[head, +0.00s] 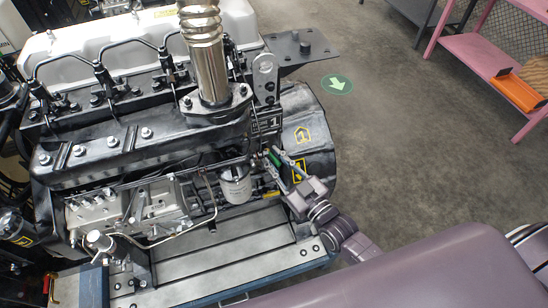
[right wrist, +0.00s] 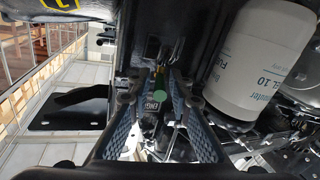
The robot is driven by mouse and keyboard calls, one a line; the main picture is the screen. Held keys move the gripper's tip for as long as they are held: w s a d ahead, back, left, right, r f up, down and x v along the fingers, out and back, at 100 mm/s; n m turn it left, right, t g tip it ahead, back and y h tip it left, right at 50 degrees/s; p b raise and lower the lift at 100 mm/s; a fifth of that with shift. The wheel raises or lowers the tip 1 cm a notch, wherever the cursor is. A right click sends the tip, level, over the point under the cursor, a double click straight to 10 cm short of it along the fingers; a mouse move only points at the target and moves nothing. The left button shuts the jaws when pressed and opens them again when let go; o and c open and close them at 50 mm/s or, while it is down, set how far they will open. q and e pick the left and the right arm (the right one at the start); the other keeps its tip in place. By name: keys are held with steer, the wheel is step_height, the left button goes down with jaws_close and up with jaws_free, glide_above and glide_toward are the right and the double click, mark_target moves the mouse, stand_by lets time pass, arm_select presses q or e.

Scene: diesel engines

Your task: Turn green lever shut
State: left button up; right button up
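A small green round end, apparently the green lever (right wrist: 159,97), shows between the fingers in the right wrist view, with dark lettering beside it. In the head view a small green part (head: 273,160) shows by the fingertips at the engine's right side; the fingers partly hide the spot. My right gripper (head: 284,166) reaches in there from the lower right. It also shows in the right wrist view (right wrist: 160,88), its two textured fingers apart on either side of the green end. I cannot tell whether either finger touches it. My left gripper is in neither view.
A white filter (head: 238,186) hangs just left of the gripper and is close on the right in the right wrist view (right wrist: 262,58). The black engine block (head: 140,140) stands above a grey metal base (head: 210,255). The floor (head: 420,130) to the right is clear, before a pink shelf (head: 480,52).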

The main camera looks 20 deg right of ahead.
jaws_close()
steer(key=n+y+b, duration=0.1)
steer(key=n+g+y+b, duration=0.1)
steer(key=shift+w+d+f+y+b, duration=0.15)
steer(key=shift+d+f+y+b, duration=0.05)
steer(key=shift+d+y+b, duration=0.15)
steer(key=n+g+y+b, duration=0.2)
steer(key=b, duration=0.1)
steer(key=w+d+n+g+y+b, duration=0.1)
steer(key=g+y+b, duration=0.1)
steer(key=b, duration=0.1)
steer(key=n+g+y+b, duration=0.2)
steer(key=b, duration=0.1)
steer(key=shift+w+d+n+y, duration=0.15)
steer(key=shift+n+y, duration=0.1)
steer(key=shift+n, duration=0.05)
steer(key=shift+w+d+r+n+g+y+b, duration=0.15)
steer(key=shift+n+g+y+b, duration=0.3)
steer(key=shift+n+g+b, duration=0.35)
steer(key=shift+w+a+r+n+g+y+b, duration=0.1)
steer(key=shift+n+g+y+b, duration=0.4)
steer(key=shift+g, duration=0.5)
